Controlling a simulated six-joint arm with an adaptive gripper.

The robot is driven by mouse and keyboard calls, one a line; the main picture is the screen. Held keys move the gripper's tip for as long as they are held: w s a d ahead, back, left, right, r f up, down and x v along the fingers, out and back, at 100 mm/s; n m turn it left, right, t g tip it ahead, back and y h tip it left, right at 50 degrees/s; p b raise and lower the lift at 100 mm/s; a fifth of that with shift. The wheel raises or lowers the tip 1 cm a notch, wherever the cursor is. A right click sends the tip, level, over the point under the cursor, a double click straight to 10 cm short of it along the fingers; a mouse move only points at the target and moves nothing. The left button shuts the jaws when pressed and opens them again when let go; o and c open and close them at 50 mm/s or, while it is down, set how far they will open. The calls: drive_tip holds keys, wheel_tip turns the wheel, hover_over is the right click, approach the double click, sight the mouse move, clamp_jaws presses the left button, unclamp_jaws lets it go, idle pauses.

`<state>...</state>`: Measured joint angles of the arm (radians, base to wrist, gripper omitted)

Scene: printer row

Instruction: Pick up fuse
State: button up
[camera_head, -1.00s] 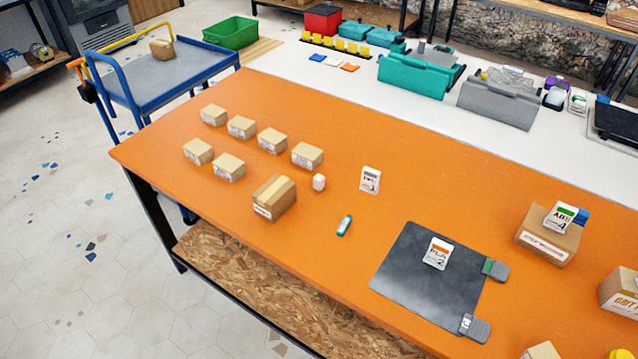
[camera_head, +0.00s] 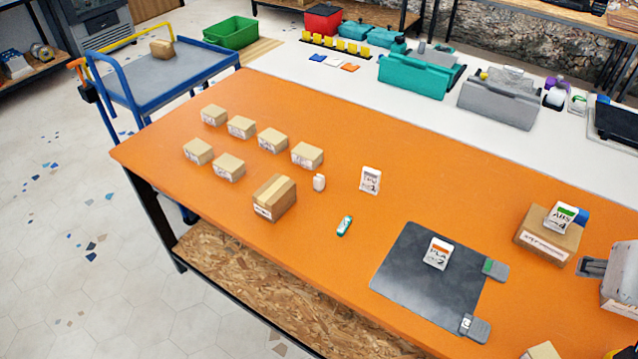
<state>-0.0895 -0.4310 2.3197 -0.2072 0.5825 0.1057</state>
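No thing in view is clearly labelled as a fuse. A small teal-and-white piece (camera_head: 345,226) lies on the orange table, right of the larger taped carton. A small white block (camera_head: 319,182) stands near that carton. Neither can be told for sure as the fuse.
Several small cartons (camera_head: 272,140) and the larger taped carton (camera_head: 275,198) stand at left. A white card (camera_head: 370,180), a dark mat (camera_head: 415,276) with a PLA card (camera_head: 438,253), and a carton (camera_head: 546,240) with an ABS card (camera_head: 562,217) stand rightward.

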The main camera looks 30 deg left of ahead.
drive_tip(key=w+a+r+n+t, duration=0.15)
drive_tip(key=w+a, duration=0.25)
drive_tip(key=w, duration=0.7)
drive_tip(key=w+a+f+n+t+y, duration=0.1)
drive_tip(key=w+a+f+n+y, duration=0.2)
drive_tip(key=w+a, duration=0.65)
drive_tip(key=w+a+f+n+t+y, duration=0.1)
drive_tip(key=w+a+f+n+y, duration=0.25)
drive_tip(key=w+a, duration=0.6)
drive_tip(key=n+g+y, duration=0.6)
drive_tip(key=g+y, duration=0.2)
drive_tip(key=g, duration=0.1)
approach(322, 178)
drive_tip(key=x, duration=0.3)
drive_tip(key=shift+a, duration=0.15)
drive_tip(key=shift+x, duration=1.25)
